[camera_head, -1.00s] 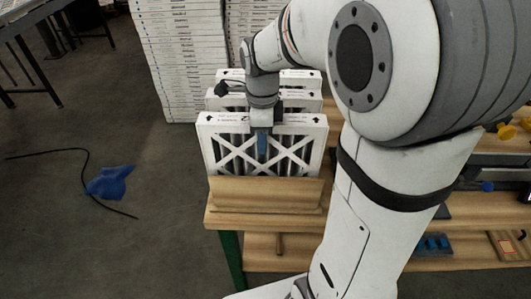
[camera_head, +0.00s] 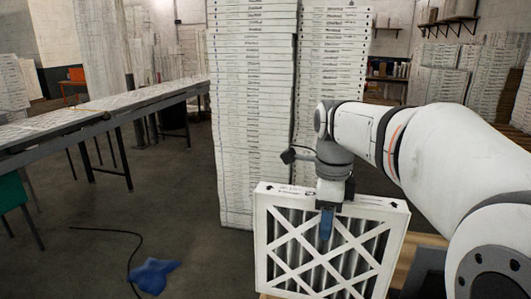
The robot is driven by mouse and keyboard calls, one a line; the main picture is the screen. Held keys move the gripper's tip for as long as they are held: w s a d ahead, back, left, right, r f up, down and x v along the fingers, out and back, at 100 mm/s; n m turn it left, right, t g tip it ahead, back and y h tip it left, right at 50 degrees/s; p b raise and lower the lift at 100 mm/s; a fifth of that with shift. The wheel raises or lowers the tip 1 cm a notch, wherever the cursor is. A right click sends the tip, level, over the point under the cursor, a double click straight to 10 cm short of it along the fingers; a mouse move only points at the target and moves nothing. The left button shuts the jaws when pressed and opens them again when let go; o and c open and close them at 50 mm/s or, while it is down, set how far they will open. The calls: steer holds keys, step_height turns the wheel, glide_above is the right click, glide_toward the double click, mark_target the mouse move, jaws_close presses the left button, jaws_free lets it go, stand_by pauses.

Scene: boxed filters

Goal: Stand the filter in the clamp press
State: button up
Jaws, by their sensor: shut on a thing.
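A white-framed filter (camera_head: 290,262) with a white lattice over dark pleats shows at the lower middle. It is upright and slightly turned. My gripper (camera_head: 327,222) points down over its top edge, shut on the filter, with a blue finger lying against the front face. The other finger is hidden behind the filter. The lower right corner and bottom edge of the filter are near or past the picture's bottom edge, so what lies under it is mostly hidden. The clamp press cannot be made out in this view.
Tall stacks of white boxed filters (camera_head: 252,110) stand just behind. A long table or conveyor (camera_head: 110,100) runs along the left. A blue cloth (camera_head: 153,273) and a black cable (camera_head: 95,232) lie on the floor. A wooden surface (camera_head: 425,243) shows at the lower right.

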mark_target(322, 252)
step_height(322, 252, down, 6)
steer(key=b, duration=0.4)
steer(key=shift+r, duration=0.2)
